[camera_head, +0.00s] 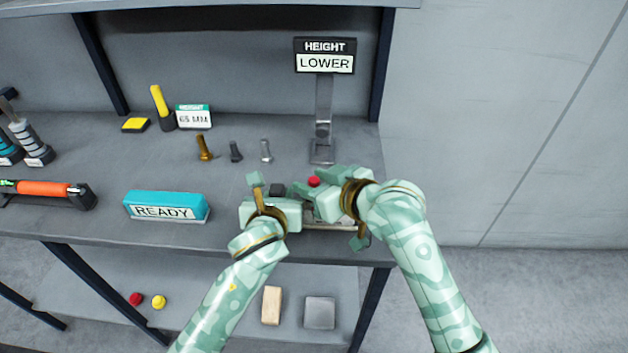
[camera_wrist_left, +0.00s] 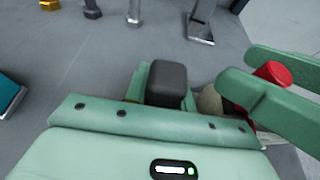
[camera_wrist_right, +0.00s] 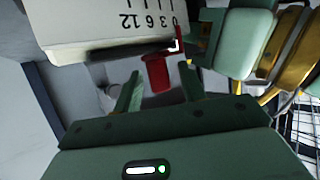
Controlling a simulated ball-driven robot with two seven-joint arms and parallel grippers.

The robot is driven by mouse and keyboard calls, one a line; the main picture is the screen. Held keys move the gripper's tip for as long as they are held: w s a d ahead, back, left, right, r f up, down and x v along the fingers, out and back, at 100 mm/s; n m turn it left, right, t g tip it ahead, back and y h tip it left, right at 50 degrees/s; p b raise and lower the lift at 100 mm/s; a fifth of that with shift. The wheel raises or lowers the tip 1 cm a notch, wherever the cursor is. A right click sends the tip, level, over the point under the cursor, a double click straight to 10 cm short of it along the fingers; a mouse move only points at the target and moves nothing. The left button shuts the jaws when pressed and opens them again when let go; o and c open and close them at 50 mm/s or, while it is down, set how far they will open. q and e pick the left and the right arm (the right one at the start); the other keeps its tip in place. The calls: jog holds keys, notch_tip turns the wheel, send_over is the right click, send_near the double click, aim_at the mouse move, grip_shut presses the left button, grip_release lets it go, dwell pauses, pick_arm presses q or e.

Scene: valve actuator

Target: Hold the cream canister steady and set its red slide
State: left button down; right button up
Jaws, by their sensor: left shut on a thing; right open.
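The cream canister is mostly hidden behind my grippers in the head view; the right wrist view shows its pale face (camera_wrist_right: 110,30) with a printed scale. Its red slide (camera_wrist_right: 157,74) sticks out from that face and shows as a red knob in the head view (camera_head: 313,181). My left gripper (camera_head: 277,197) is shut on the canister at its left end, by a dark grey block (camera_wrist_left: 166,84). My right gripper (camera_wrist_right: 160,84) is open, with its fingers on either side of the red slide. Whether they touch it I cannot tell.
A sign reading HEIGHT LOWER (camera_head: 324,62) stands behind. A teal READY box (camera_head: 166,207) and several bolts (camera_head: 204,148) are on the grey bench to the left. The lower shelf holds a wooden block (camera_head: 271,305) and a grey block (camera_head: 319,312).

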pick_arm(q)
jog(key=shift+f, duration=0.3)
pick_arm(e)
jog(key=shift+a+f, duration=0.1)
grip_shut()
jog(key=shift+d, duration=0.65)
grip_release()
jog(key=v, duration=1.2)
